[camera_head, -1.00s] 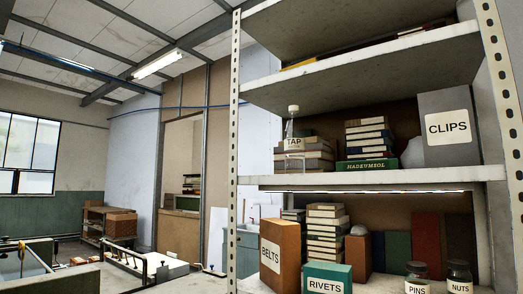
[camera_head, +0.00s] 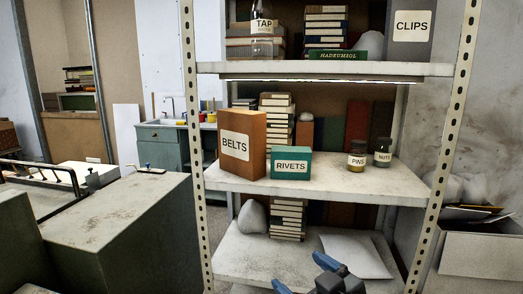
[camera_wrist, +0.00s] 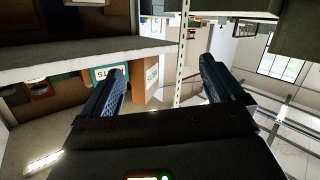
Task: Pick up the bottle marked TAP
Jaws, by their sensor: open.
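The bottle marked TAP (camera_head: 262,27) stands on the upper shelf (camera_head: 330,69) near its left end, in front of a stack of books. It looks clear with a pale label, and its top is cut off by the frame edge in the head view. My gripper (camera_head: 326,270) shows at the bottom of the head view, low in front of the rack and well below the bottle. In the wrist view my gripper (camera_wrist: 160,82) has its two dark fingers wide apart with nothing between them. The bottle cannot be made out in the wrist view.
On the middle shelf stand a BELTS box (camera_head: 236,145), a RIVETS box (camera_head: 291,163), a PINS jar (camera_head: 357,156) and a NUTS jar (camera_head: 383,152). A CLIPS box (camera_head: 411,28) and a green book (camera_head: 331,55) share the upper shelf. Perforated posts (camera_head: 195,150) edge the rack.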

